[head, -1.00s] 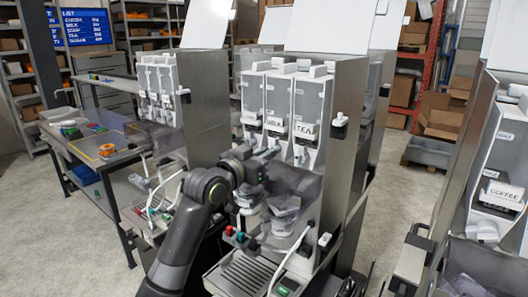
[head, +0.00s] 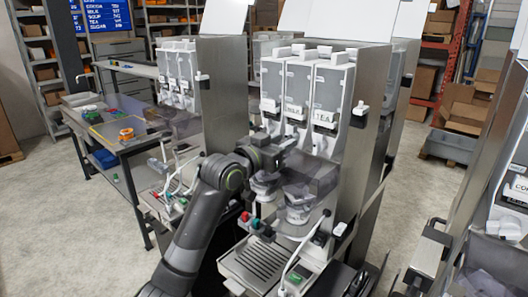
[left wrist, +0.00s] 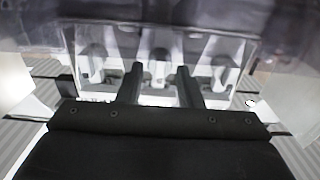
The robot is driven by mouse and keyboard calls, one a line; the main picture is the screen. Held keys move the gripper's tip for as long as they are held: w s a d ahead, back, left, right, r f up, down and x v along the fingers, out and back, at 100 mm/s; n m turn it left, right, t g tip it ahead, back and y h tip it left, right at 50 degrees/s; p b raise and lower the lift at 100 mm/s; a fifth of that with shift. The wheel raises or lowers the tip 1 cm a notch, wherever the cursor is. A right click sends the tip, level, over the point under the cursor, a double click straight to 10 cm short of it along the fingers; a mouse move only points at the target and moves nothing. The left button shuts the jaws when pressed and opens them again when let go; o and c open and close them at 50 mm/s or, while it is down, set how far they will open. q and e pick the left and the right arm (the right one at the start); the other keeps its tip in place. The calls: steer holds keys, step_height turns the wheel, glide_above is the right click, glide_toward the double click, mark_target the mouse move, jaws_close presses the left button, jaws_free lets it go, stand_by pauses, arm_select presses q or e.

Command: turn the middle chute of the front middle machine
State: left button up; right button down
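The front middle machine (head: 368,130) is a steel cabinet with three clear-fronted canisters side by side; one label reads TEA. In the head view my left gripper (head: 285,150) reaches in from the left under these canisters, and its fingers are hard to make out there. The left wrist view shows three pale chutes in a row. My left gripper (left wrist: 160,70) has its two dark fingers apart, one on each side of the middle chute (left wrist: 158,72). I cannot tell whether they touch it. My right gripper is not in view.
A smoky clear cover (head: 312,180) and a drip tray (head: 255,262) are below the canisters. Another machine (head: 222,90) stands behind left, beside a workbench (head: 120,140). A further machine (head: 480,235) is at the right edge. Bare floor (head: 415,195) lies between.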

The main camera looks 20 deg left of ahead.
arm_select(q)
steer(key=b+v, duration=0.4)
steer(key=v, duration=1.3)
